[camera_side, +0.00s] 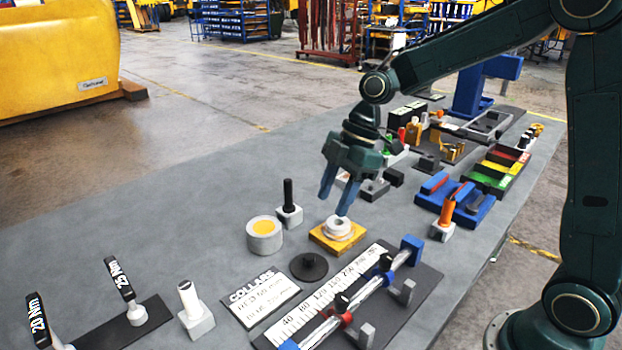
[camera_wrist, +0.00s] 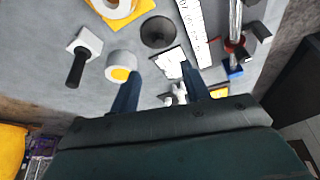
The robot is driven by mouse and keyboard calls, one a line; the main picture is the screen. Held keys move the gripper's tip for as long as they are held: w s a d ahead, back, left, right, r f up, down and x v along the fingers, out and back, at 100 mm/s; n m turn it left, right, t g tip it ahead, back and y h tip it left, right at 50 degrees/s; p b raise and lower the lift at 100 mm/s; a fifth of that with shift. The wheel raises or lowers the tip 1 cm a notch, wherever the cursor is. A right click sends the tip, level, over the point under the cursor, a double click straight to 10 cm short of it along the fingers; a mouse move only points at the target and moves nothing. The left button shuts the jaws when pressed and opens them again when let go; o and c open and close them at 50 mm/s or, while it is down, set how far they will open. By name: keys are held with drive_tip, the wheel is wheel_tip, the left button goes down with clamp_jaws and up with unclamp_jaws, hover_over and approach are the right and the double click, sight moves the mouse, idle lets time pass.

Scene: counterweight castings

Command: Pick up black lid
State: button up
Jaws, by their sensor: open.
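The black lid (camera_side: 308,266) is a flat round disc with a small knob on top. It lies on the grey table between the white-and-yellow cylinder and the ruled board. In the wrist view the black lid (camera_wrist: 158,32) shows whole, beyond the fingertips. My gripper (camera_side: 334,205) is open and empty, pointing down above the table, higher than the lid and behind it in the side view. Its two blue fingers (camera_wrist: 160,76) are spread apart in the wrist view. Nothing hides the lid.
Close to the lid are a white cylinder with a yellow top (camera_side: 264,236), a white ring on a yellow block (camera_side: 338,229), a black-handled post (camera_side: 289,205), a COLLARS card (camera_side: 262,297) and a ruled board with rods (camera_side: 425,285).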

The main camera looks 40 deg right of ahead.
hover_over(310, 256)
drive_tip(key=d, duration=0.2)
drive_tip(key=f, duration=0.7)
drive_tip(key=shift+s+d+f, duration=0.15)
drive_tip(key=shift+s+f, duration=0.05)
drive_tip(key=shift+s, duration=0.1)
drive_tip(key=shift+x, duration=2.6)
clamp_jaws()
